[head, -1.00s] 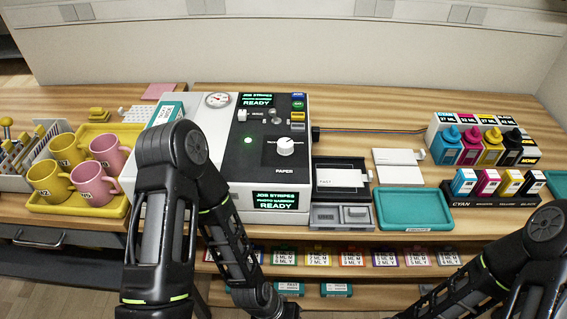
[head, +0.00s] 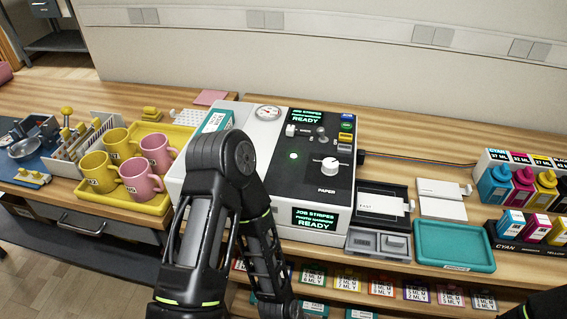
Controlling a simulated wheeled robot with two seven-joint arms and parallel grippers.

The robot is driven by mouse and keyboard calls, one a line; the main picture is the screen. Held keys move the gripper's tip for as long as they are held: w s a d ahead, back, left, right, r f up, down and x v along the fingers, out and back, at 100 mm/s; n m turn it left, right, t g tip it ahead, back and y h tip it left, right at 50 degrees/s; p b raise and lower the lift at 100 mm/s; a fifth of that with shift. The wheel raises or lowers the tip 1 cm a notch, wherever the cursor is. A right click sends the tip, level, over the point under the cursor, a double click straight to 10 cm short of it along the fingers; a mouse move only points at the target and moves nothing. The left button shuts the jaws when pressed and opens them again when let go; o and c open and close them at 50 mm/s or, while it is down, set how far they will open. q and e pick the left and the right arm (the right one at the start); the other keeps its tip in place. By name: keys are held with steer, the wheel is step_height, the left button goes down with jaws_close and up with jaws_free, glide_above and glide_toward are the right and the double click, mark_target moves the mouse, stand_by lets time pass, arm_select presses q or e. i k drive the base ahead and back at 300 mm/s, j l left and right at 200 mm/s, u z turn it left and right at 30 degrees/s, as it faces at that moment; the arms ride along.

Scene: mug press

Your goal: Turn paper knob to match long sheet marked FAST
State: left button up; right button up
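The paper knob (head: 329,165) is a white round knob on the black control panel of the press (head: 262,170), above the word PAPER. Its pointer setting is too small to read. The long white sheet marked FAST (head: 381,204) lies in a black tray (head: 384,193) just right of the press. My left arm stands in front of the press and reaches down at the picture's bottom; its gripper is out of view. My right gripper is also out of view, with only a bit of dark arm at the bottom right corner.
Mugs stand in a yellow tray (head: 166,200) left of the press. A teal tray (head: 454,246) and a grey block holder (head: 377,243) sit at the front right. Ink bottles (head: 495,184) and cartridges (head: 511,222) stand far right. Labelled packs fill the shelf below.

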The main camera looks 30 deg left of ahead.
mark_target(330, 168)
steer(key=k+z, duration=0.2)
steer(key=z, duration=0.2)
steer(key=k+l+z, duration=0.15)
steer(key=z, duration=0.2)
